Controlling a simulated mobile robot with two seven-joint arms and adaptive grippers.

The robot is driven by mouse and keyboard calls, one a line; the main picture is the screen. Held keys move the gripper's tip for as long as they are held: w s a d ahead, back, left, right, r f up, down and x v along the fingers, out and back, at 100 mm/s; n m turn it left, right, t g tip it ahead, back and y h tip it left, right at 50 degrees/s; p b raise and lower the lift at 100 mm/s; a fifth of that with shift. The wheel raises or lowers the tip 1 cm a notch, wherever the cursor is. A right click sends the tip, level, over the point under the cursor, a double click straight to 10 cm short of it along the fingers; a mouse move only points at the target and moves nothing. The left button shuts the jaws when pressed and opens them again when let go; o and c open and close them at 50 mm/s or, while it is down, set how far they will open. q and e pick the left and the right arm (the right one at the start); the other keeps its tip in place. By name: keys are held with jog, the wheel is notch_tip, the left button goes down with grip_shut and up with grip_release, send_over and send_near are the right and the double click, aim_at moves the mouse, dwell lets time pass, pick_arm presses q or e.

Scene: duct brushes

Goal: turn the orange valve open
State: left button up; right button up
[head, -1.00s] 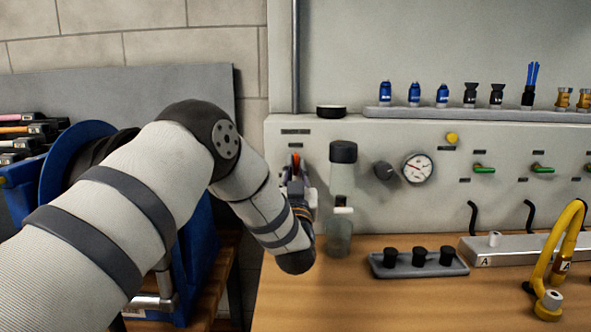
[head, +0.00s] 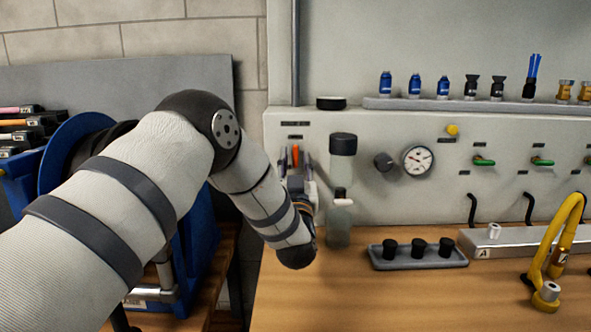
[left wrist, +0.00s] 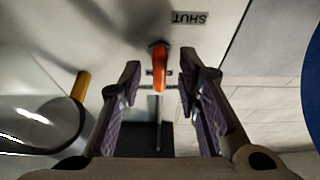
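The orange valve handle (head: 295,154) is on the left end of the grey panel. In the left wrist view the orange handle (left wrist: 161,74) points down the picture from its dark pivot, beside an upside-down label reading SHUT (left wrist: 189,18). My left gripper (head: 295,168) is in front of it. In the left wrist view my left gripper (left wrist: 163,85) is open, one finger on each side of the handle, with gaps showing on both sides. Whether the handle lies fully between the fingertips in depth is hard to tell. My right gripper is not in view.
A black knob (head: 383,161), a gauge (head: 417,160) and green valves (head: 483,161) lie further right. A tray of black plugs (head: 418,258) sits on the wooden bench (head: 340,300).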

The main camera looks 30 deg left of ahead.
pick_arm(q)
jog(key=v, duration=1.1)
jog(key=shift+s, duration=0.2)
jog(key=shift+d, duration=0.1)
